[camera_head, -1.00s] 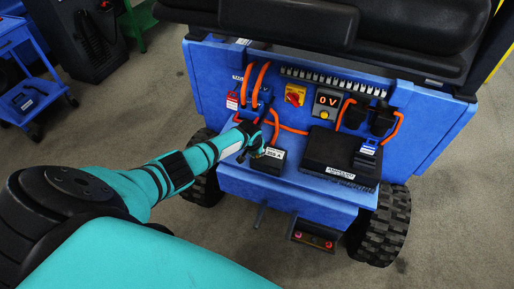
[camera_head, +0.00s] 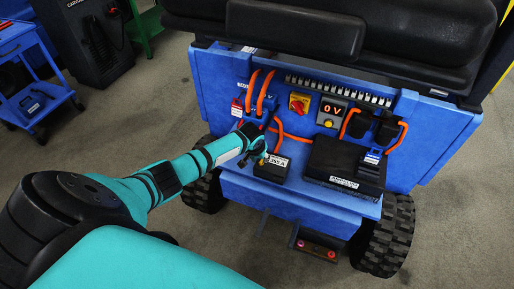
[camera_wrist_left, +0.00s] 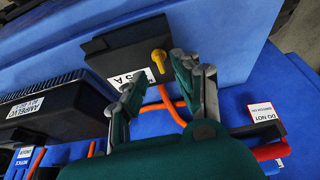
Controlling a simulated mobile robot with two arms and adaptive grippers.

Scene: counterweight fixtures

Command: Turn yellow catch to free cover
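The yellow catch (camera_wrist_left: 159,58) is a small knob with a short stem in the left wrist view. It stands at the edge of a black box-like cover (camera_wrist_left: 122,45) with a white label, which also shows on the blue ledge in the head view (camera_head: 271,168). My left gripper (camera_wrist_left: 151,84) is open. Its fingers are spread, with the catch just beyond the fingertips and closer to the right-hand one. I see no contact with the catch. In the head view the left gripper (camera_head: 257,148) hangs at the upper left of the cover. My right gripper is not in view.
Orange cables (camera_head: 277,134) run close behind the gripper. A larger black box (camera_head: 343,165) lies on the ledge to the right.

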